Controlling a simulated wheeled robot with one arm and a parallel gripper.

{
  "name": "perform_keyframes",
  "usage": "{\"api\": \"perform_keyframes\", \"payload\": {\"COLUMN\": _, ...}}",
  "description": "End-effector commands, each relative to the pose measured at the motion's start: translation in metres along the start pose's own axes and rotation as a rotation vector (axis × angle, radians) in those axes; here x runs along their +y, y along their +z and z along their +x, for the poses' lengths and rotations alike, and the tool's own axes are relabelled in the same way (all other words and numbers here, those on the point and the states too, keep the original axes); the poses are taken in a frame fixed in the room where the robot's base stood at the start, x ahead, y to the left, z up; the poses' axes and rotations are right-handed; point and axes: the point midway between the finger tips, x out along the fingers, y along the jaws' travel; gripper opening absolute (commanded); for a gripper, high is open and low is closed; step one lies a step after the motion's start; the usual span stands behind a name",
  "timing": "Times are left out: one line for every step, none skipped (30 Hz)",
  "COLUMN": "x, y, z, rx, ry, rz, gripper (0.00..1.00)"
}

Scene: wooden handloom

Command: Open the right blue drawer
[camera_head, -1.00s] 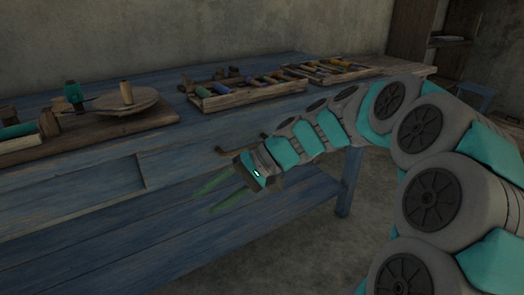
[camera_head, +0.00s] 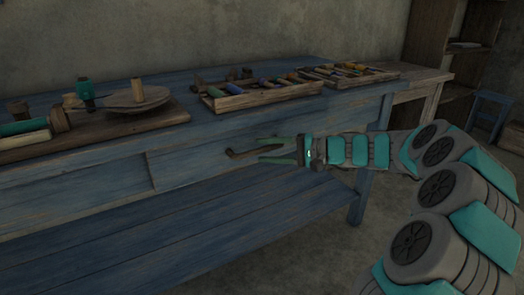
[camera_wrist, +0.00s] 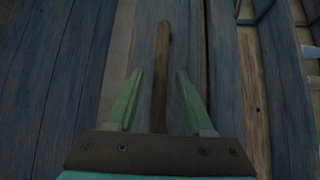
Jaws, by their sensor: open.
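The right blue drawer (camera_head: 203,165) is a worn blue wooden front in the table's side, and it looks shut. Its brown handle (camera_head: 240,154) sticks out near the middle of the front. My gripper (camera_head: 259,151) is open, with its green fingers pointing left at the handle's right end. In the wrist view, the handle (camera_wrist: 160,75) is a brown bar running between the two green fingers of my gripper (camera_wrist: 160,75), with a gap on each side. I cannot tell how deep the handle sits between the fingers.
Trays of thread spools (camera_head: 262,97) and a board with a round wooden disc (camera_head: 135,99) stand on the blue tabletop. A lower blue shelf (camera_head: 190,232) runs under the drawer. A blue stool (camera_head: 490,108) stands far right. The floor right of the table is open.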

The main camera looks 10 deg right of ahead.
Motion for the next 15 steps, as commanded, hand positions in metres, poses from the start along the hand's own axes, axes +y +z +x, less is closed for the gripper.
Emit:
{"api": "perform_keyframes", "payload": {"x": 0.0, "y": 0.001, "z": 0.007, "rx": -0.003, "ry": 0.001, "rz": 0.0, "gripper": 0.52}}
{"api": "perform_keyframes", "payload": {"x": 0.0, "y": 0.001, "z": 0.01, "rx": -0.003, "ry": 0.001, "rz": 0.001, "gripper": 0.52}}
{"api": "perform_keyframes", "payload": {"x": 0.0, "y": 0.001, "z": 0.013, "rx": -0.002, "ry": 0.001, "rz": 0.001, "gripper": 0.52}}
{"api": "perform_keyframes", "payload": {"x": 0.0, "y": 0.001, "z": 0.014, "rx": -0.002, "ry": 0.001, "rz": 0.0, "gripper": 0.52}}
{"api": "perform_keyframes", "payload": {"x": 0.0, "y": 0.0, "z": 0.016, "rx": -0.001, "ry": 0.002, "rz": 0.0, "gripper": 0.52}}
{"api": "perform_keyframes", "payload": {"x": 0.0, "y": 0.0, "z": 0.017, "rx": 0.0, "ry": 0.002, "rz": 0.0, "gripper": 0.52}}
{"api": "perform_keyframes", "payload": {"x": 0.0, "y": 0.0, "z": 0.018, "rx": 0.0, "ry": 0.002, "rz": 0.0, "gripper": 0.52}}
{"api": "perform_keyframes", "payload": {"x": 0.0, "y": 0.0, "z": 0.018, "rx": 0.001, "ry": 0.002, "rz": 0.0, "gripper": 0.52}}
{"api": "perform_keyframes", "payload": {"x": 0.0, "y": 0.0, "z": 0.019, "rx": 0.001, "ry": 0.001, "rz": 0.0, "gripper": 0.52}}
{"api": "perform_keyframes", "payload": {"x": 0.0, "y": 0.0, "z": 0.019, "rx": 0.001, "ry": 0.001, "rz": 0.0, "gripper": 0.52}}
{"api": "perform_keyframes", "payload": {"x": 0.0, "y": 0.0, "z": 0.019, "rx": 0.001, "ry": 0.001, "rz": -0.001, "gripper": 0.52}}
{"api": "perform_keyframes", "payload": {"x": 0.0, "y": 0.0, "z": 0.019, "rx": 0.001, "ry": 0.001, "rz": -0.001, "gripper": 0.52}}
{"api": "perform_keyframes", "payload": {"x": 0.0, "y": 0.0, "z": 0.019, "rx": 0.001, "ry": 0.001, "rz": 0.0, "gripper": 0.52}}
{"api": "perform_keyframes", "payload": {"x": 0.0, "y": 0.0, "z": 0.019, "rx": 0.001, "ry": 0.001, "rz": -0.001, "gripper": 0.52}}
{"api": "perform_keyframes", "payload": {"x": 0.0, "y": 0.0, "z": 0.019, "rx": 0.001, "ry": 0.001, "rz": -0.001, "gripper": 0.5}}
